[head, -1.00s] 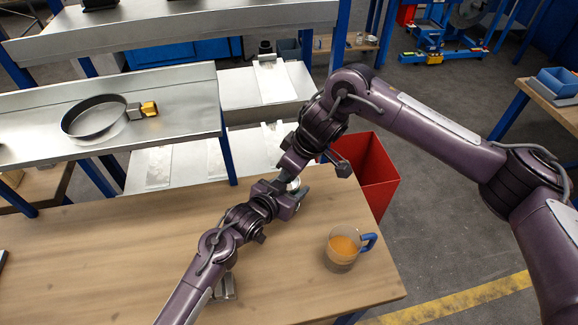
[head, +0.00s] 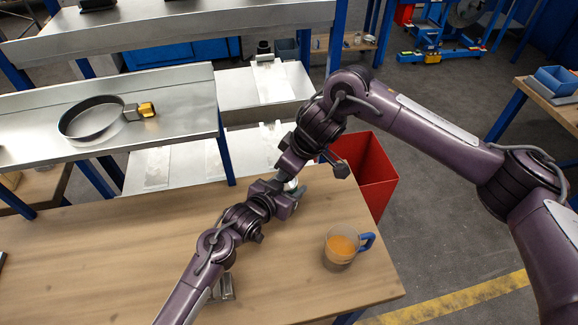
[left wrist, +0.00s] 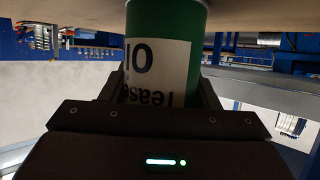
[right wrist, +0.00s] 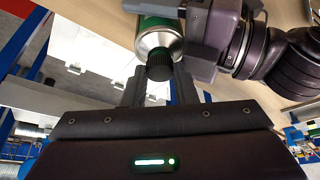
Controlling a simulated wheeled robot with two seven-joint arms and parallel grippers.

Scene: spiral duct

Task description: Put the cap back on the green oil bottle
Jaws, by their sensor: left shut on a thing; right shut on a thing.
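The green oil bottle, with a white label, fills the top of the left wrist view (left wrist: 178,45), between the fingers of my left gripper (head: 292,197), which is shut on it. Its silver top shows in the right wrist view (right wrist: 158,40). The black cap (right wrist: 159,68) is between the fingertips of my right gripper (right wrist: 158,88), which is shut on it. The cap is in line with the bottle's top and appears against its neck; I cannot tell whether it is seated. In the head view the grippers meet above the table and mostly hide bottle and cap.
A glass mug of orange liquid with a blue handle (head: 341,247) stands on the wooden table (head: 110,250), right of my left gripper. A red bin (head: 372,175) is beyond the table edge. A round pan (head: 92,118) lies on the metal shelf at left. The table's left part is mostly clear.

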